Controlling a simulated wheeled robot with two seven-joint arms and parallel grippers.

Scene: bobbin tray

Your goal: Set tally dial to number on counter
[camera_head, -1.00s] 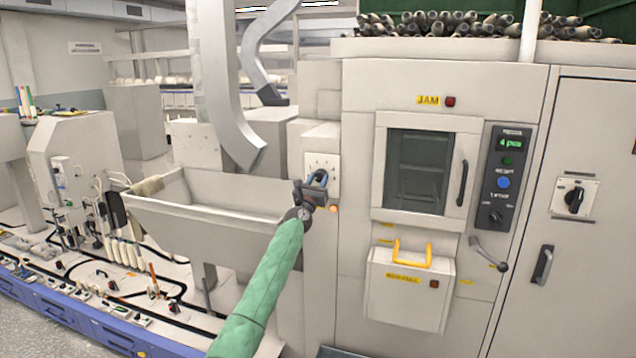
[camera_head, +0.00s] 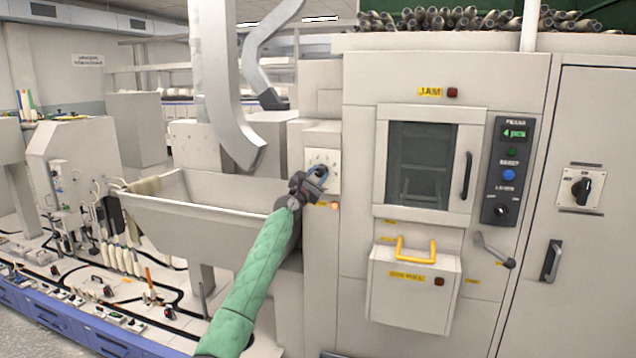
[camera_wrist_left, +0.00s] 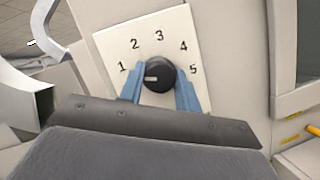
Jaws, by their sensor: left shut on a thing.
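The tally dial (camera_wrist_left: 158,75) is a black round knob on a white plate (camera_wrist_left: 108,44) numbered 1 to 5. Its short white mark points left, roughly toward the 1 or slightly below it. My left gripper (camera_wrist_left: 160,85) has its two blue fingers shut on the knob, one on each side. In the head view my left gripper (camera_head: 316,172) is at the dial plate (camera_head: 333,160) and hides the knob. The counter (camera_head: 515,133) on the dark panel at the right reads "4 pcs" in green. My right gripper is not in view.
A machine window (camera_head: 420,165) with a black handle is right of the dial. Below it is a box with a yellow handle (camera_head: 413,258). A large grey hopper (camera_head: 190,216) stands left of my arm. An orange lamp (camera_head: 335,205) glows below the dial plate.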

